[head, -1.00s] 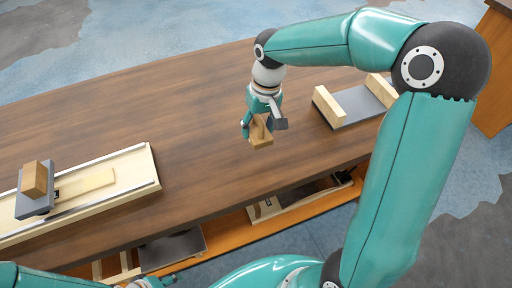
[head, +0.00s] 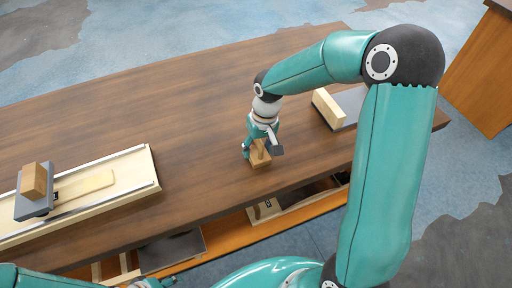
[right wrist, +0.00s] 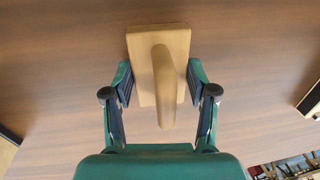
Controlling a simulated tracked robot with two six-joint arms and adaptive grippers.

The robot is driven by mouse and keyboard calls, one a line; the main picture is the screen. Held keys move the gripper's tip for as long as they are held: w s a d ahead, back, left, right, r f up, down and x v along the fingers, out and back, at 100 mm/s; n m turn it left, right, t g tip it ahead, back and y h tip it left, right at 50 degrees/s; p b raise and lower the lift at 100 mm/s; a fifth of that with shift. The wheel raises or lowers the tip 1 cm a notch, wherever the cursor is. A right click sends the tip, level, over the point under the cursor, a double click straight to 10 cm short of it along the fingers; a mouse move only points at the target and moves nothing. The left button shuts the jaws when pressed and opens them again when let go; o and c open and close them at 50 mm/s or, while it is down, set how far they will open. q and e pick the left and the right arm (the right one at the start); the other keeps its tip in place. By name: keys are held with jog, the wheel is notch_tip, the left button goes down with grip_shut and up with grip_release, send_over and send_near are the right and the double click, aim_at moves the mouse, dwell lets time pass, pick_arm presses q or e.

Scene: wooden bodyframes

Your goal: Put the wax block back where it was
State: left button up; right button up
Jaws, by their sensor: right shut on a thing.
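The wax block appears to be the tan rectangular block with a rounded upright peg (head: 261,160); it also shows in the right wrist view (right wrist: 145,50). My right gripper (head: 259,151) is shut on it, with one finger at each long side in the right wrist view (right wrist: 159,88). The block is at or just above the bare table top (head: 200,105); I cannot tell whether it touches. My left gripper (head: 152,283) barely shows at the bottom edge of the head view, and its jaws cannot be made out.
At the left lies a pale wooden tray with metal rails (head: 150,165), holding a grey carriage with a brown block (head: 34,182). At the right stands a grey plate with a wooden end block (head: 328,108), partly behind my arm. A lower shelf (head: 222,230) runs under the front edge.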

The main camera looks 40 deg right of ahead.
jog(key=o, duration=1.1)
jog(key=r, duration=0.4)
jog(key=d+r, duration=0.1)
jog(key=r, duration=0.7)
jog(key=shift+s+d, duration=0.15)
jog(key=shift+d, duration=0.1)
